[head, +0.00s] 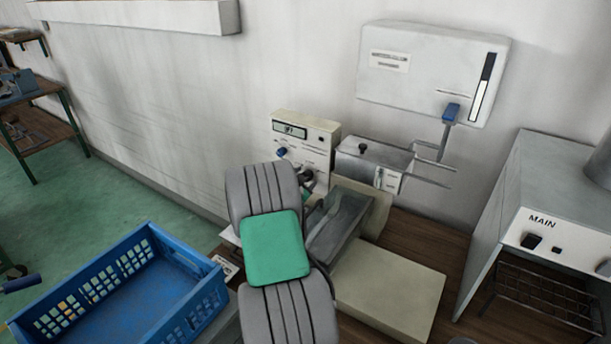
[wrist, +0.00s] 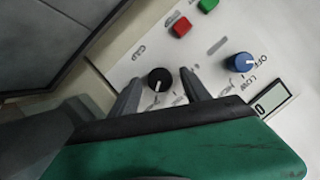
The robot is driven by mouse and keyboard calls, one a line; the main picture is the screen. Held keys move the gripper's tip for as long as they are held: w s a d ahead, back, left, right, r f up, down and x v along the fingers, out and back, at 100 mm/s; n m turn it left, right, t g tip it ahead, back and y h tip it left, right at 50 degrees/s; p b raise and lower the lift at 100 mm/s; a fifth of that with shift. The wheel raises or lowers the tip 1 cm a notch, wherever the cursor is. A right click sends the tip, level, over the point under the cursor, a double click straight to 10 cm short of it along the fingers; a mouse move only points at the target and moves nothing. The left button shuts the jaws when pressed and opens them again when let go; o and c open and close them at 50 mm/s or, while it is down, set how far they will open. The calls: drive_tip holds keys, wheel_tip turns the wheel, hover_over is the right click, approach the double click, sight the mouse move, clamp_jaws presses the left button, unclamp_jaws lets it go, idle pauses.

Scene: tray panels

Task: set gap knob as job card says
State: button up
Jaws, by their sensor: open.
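The gap knob (wrist: 159,80) is round and black with a white pointer line, under the word GAP on the pale panel (wrist: 128,68). My gripper (wrist: 160,77) is open, with one finger to each side of the knob in the wrist view. I cannot tell whether the fingers reach around it; a little space shows beside it. In the head view my gripper (head: 308,181) is at the lower part of the panel (head: 318,131), where my arm hides the knob. A small printed card (head: 228,268) lies left of my arm; its text is unreadable.
The panel also has a blue knob (wrist: 237,65) marked OFF and LOW, a red button (wrist: 181,27), a green button (wrist: 208,4) and a display (wrist: 272,99). A blue crate (head: 130,290) stands left of my arm. A grey tray (head: 340,225) is close on the right.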

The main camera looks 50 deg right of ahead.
drive_tip(key=shift+w+d+f, duration=0.15)
drive_tip(key=shift+d, duration=0.25)
clamp_jaws()
idle(0.4)
